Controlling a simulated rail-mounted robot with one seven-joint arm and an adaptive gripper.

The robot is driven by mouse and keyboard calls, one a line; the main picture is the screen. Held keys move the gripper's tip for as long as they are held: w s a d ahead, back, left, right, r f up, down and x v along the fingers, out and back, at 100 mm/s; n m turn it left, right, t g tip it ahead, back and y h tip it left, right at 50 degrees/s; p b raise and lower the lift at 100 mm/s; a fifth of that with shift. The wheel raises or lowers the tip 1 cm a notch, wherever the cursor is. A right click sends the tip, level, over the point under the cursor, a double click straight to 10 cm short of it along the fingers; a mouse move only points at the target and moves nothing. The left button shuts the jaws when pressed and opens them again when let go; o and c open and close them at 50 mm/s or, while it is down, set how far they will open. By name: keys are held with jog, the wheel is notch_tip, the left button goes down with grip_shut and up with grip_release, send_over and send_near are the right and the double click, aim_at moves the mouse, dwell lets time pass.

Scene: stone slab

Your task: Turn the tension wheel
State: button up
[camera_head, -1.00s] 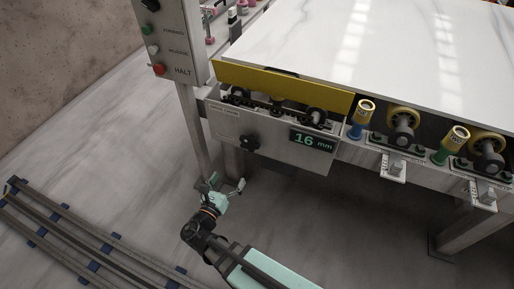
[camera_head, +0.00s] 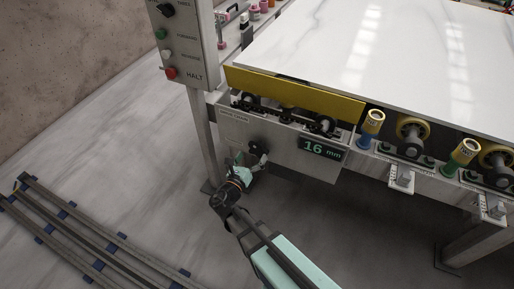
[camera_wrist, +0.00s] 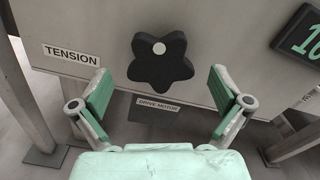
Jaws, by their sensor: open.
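In the head view the knob (camera_head: 259,147) sits on the front panel below the yellow guard, partly hidden by my gripper. My gripper (camera_head: 254,166) is just in front of and below it. In the wrist view my gripper (camera_wrist: 161,104) is open, with one green-padded finger on each side, below the knob. I see no contact with the knob.
A display (camera_head: 320,149) reading 16 mm is right of the knob. A "DRIVE MOTOR" label (camera_wrist: 158,104) shows lower down. A control box (camera_head: 183,45) on a post (camera_head: 203,135) stands to the left. A white slab (camera_head: 370,50) lies on top. Rails (camera_head: 90,235) cross the floor at left.

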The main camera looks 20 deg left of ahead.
aim_at(256, 150)
jog(key=shift+w+d, duration=0.15)
jog(key=shift+w, duration=1)
jog(key=shift+w+d, duration=0.1)
jog(key=shift+w, duration=1)
jog(key=c, duration=1)
